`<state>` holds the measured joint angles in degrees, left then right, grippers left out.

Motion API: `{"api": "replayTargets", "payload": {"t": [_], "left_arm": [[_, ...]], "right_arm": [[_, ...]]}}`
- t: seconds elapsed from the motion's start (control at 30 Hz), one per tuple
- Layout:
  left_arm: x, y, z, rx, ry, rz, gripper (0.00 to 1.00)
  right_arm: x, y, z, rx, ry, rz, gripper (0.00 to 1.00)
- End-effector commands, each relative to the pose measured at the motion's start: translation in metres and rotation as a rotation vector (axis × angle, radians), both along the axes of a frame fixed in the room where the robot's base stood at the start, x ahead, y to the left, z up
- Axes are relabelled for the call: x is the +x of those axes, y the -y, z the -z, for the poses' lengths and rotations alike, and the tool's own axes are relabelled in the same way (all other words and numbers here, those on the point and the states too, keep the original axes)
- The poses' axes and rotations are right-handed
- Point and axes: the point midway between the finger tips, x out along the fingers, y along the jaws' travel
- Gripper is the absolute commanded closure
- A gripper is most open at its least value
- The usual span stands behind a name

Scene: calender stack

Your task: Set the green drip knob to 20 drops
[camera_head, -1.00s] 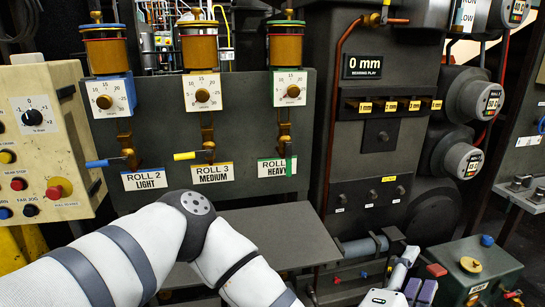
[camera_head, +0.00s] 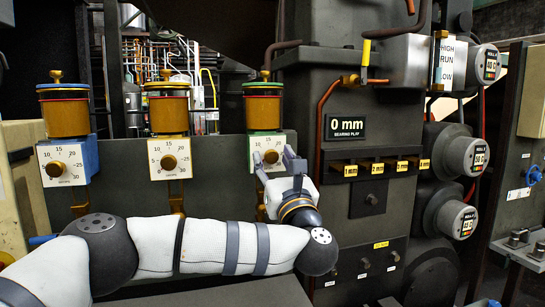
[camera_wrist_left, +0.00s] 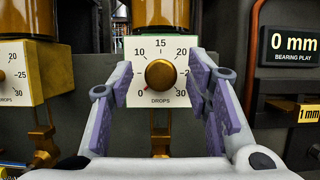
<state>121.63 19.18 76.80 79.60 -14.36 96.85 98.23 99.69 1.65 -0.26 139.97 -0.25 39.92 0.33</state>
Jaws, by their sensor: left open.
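The green-banded drip oiler (camera_head: 264,107) is the rightmost of three on the grey panel. Its brass knob (camera_head: 270,156) sits on a white dial plate. In the left wrist view the knob (camera_wrist_left: 160,74) is near the centre, with 10, 15, 20 and 30 readable around it. A small red mark shows at the knob's lower left. My left gripper (camera_head: 274,164) is in front of this dial. It is open, with one purple-padded finger on either side of the knob in the left wrist view (camera_wrist_left: 161,84). Contact cannot be told. My right gripper is not in view.
A grey column with a "0 mm" display (camera_head: 345,127), a copper pipe (camera_head: 326,120) and a tag rack (camera_head: 379,168) stands close on the right.

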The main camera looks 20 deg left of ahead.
Motion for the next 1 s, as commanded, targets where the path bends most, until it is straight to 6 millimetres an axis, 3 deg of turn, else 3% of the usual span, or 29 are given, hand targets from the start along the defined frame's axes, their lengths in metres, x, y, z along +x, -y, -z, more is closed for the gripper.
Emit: {"api": "replayTargets", "payload": {"t": [0.37,0.5,0.57,1.0], "left_arm": [[0.0075,-0.0047,-0.0023,0.000,-0.003,0.001,0.57],[0.0074,-0.0045,-0.0023,0.001,-0.003,0.001,0.89],[0.0073,-0.0046,-0.0022,0.001,-0.003,0.001,1.00],[0.0067,-0.0053,-0.0051,0.072,-0.049,0.001,1.00]], "right_arm": [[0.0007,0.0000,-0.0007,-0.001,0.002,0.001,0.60],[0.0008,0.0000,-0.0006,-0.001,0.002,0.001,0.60],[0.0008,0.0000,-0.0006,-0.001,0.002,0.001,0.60],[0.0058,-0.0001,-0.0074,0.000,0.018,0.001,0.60]]}}
